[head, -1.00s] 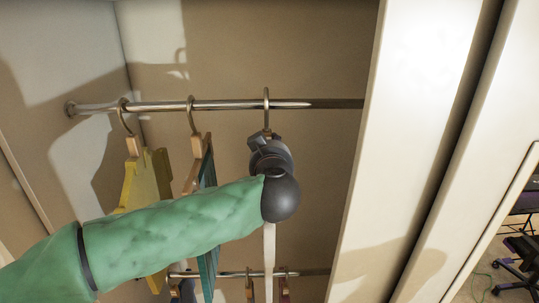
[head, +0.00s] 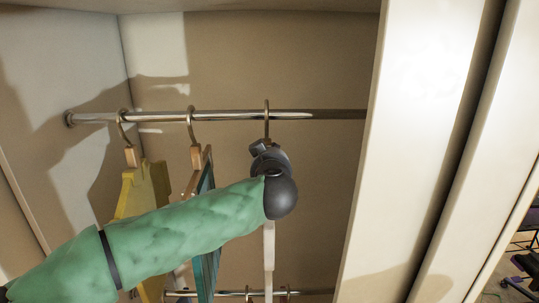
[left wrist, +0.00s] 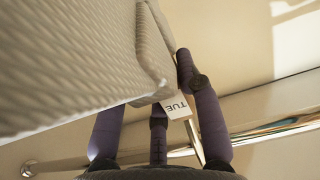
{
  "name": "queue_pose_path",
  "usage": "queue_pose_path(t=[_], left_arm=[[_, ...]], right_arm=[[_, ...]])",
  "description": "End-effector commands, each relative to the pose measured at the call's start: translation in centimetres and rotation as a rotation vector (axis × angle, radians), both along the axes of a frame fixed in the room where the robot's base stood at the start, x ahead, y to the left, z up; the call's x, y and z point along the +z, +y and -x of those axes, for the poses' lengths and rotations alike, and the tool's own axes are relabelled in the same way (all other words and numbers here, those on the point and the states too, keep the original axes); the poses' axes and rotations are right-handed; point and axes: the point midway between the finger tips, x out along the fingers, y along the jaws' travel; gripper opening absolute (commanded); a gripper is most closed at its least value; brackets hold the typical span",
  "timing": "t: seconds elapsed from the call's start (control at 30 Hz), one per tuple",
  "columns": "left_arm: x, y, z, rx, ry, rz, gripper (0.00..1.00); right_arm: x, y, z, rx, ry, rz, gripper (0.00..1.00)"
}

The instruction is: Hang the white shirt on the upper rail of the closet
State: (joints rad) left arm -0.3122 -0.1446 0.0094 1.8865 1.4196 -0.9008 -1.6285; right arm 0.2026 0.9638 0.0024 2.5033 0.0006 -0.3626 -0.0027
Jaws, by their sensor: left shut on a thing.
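The white shirt (head: 269,245) shows edge-on as a narrow pale strip below my left gripper (head: 264,153). Its hanger hook (head: 267,106) curves over the upper rail (head: 225,114); whether it bears on the rail I cannot tell. My left gripper is shut on the shirt's hanger, just under the hook; the wrist hides the grip itself. In the left wrist view, ribbed white cloth (left wrist: 80,65) fills the left, with a tag reading TUE (left wrist: 176,107) beside the purple-grey fingers. The upper rail also shows there (left wrist: 285,128). My right gripper is not in view.
A yellow garment (head: 142,190) and a teal one (head: 207,190) hang on the upper rail to the left. A lower rail (head: 310,291) holds more hangers. The closet's white panel (head: 405,130) stands on the right. The upper rail is bare between gripper and panel.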

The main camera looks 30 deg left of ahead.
Motion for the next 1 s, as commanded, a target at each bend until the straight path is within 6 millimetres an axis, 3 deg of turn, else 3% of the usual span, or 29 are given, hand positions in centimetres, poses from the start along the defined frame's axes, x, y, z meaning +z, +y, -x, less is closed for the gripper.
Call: queue_pose_path(t=[0.43,0.47,0.53,1.0], left_arm=[[-0.30,0.02,0.02,0.000,-0.001,0.000,0.00],[-0.30,0.02,0.02,0.000,-0.001,0.000,0.40],[-0.31,0.02,0.03,0.000,-0.001,0.000,0.59],[-0.23,-0.52,0.67,-0.002,0.000,0.000,0.62]], right_arm=[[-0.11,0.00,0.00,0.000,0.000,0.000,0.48],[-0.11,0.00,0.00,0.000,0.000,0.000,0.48],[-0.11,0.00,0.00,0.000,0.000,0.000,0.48],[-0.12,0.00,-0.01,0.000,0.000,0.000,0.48]])
